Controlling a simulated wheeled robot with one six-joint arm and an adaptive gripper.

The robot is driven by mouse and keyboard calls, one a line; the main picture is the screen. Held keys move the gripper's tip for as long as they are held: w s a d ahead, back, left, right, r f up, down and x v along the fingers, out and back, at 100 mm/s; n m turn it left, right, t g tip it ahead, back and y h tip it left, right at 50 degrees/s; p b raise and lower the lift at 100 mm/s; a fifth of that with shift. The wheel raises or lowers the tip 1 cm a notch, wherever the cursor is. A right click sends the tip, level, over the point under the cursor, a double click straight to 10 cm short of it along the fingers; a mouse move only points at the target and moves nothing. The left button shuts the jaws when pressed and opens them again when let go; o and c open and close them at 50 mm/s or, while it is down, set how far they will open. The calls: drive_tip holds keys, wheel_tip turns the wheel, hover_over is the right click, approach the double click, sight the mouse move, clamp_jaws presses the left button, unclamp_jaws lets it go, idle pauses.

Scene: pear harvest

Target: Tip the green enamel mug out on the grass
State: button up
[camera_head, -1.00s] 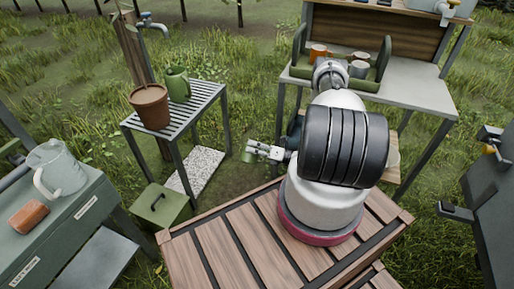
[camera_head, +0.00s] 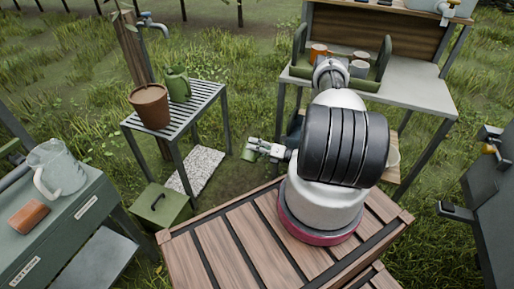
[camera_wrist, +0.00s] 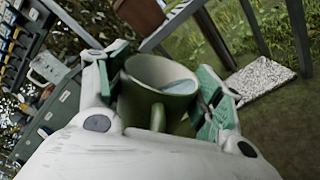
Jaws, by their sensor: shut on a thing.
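The green enamel mug (camera_wrist: 150,108) is between the fingers of my gripper (camera_wrist: 162,85) in the wrist view. The fingers are shut on its sides, and its handle points toward the camera. Its mouth is visible, with a pale grey-blue patch inside that may be liquid. In the head view the mug (camera_head: 248,154) is small at the end of my gripper (camera_head: 257,149), held in the air over the grass (camera_head: 238,178) between the slatted table and my wooden-decked base. Its exact tilt is hard to tell.
The slatted table (camera_head: 205,97) holds a terracotta pot (camera_head: 151,106) and a green jug (camera_head: 178,85). A green box (camera_head: 162,206) and a pale slab (camera_head: 203,168) lie low nearby. A workbench (camera_head: 420,92) with a mug rack stands behind my arm.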

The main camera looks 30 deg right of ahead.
sight(255, 162)
drive_tip(key=shift+w+d+r+m, duration=0.1)
drive_tip(key=shift+d+r+m, duration=0.1)
drive_tip(key=shift+m, duration=0.5)
drive_tip(key=shift+w+d+r+m, duration=0.1)
drive_tip(key=shift+r+m, duration=0.05)
drive_tip(key=shift+m, duration=0.55)
idle(0.7)
drive_tip(key=shift+w+d+r+m, duration=0.15)
drive_tip(key=shift+w+d+m, duration=0.45)
drive_tip(key=shift+m, duration=0.3)
idle(0.5)
drive_tip(key=shift+w+d+r+m+p, duration=0.1)
drive_tip(key=shift+d+m+p, duration=0.15)
drive_tip(key=shift+m, duration=0.3)
drive_tip(key=shift+w+d+m+p, duration=0.1)
drive_tip(key=shift+m+p, duration=0.25)
drive_tip(key=shift+m, duration=0.2)
idle(0.7)
